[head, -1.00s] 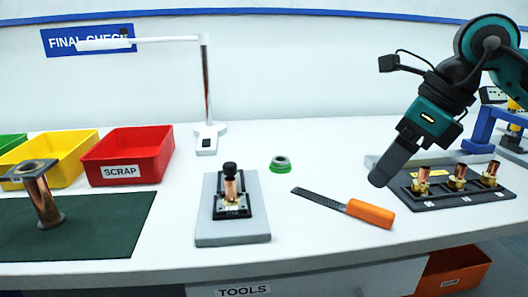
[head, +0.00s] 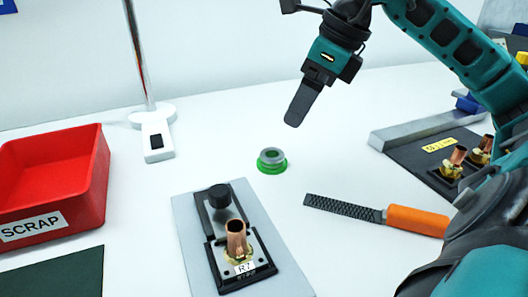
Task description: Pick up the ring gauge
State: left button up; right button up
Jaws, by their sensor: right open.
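My left gripper is not in view.
A grey plate (head: 187,217) with a clamp and copper fitting stands in front of the ring. An orange-handled file (head: 416,220) lies to its right. A red SCRAP bin (head: 88,199) is left, a lamp base (head: 157,141) behind left, a dark fitting rack (head: 411,158) right.

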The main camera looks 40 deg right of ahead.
send_over(280, 156)
jog(key=s+d, duration=0.1)
notch_tip(280, 156, down, 5)
jog(key=shift+s+d, duration=0.1)
jog(key=shift+s, duration=0.05)
jog(key=p+x, duration=0.1)
jog(key=x, duration=0.3)
jog(key=shift+a, duration=0.2)
jog(key=shift+w+a+f+p, duration=0.1)
jog(key=shift+w+f+p, duration=0.15)
jog(key=shift+f, duration=0.45)
jog(key=c, duration=1.3)
jog(key=shift+o, duration=0.2)
jog(key=shift+r, duration=0.1)
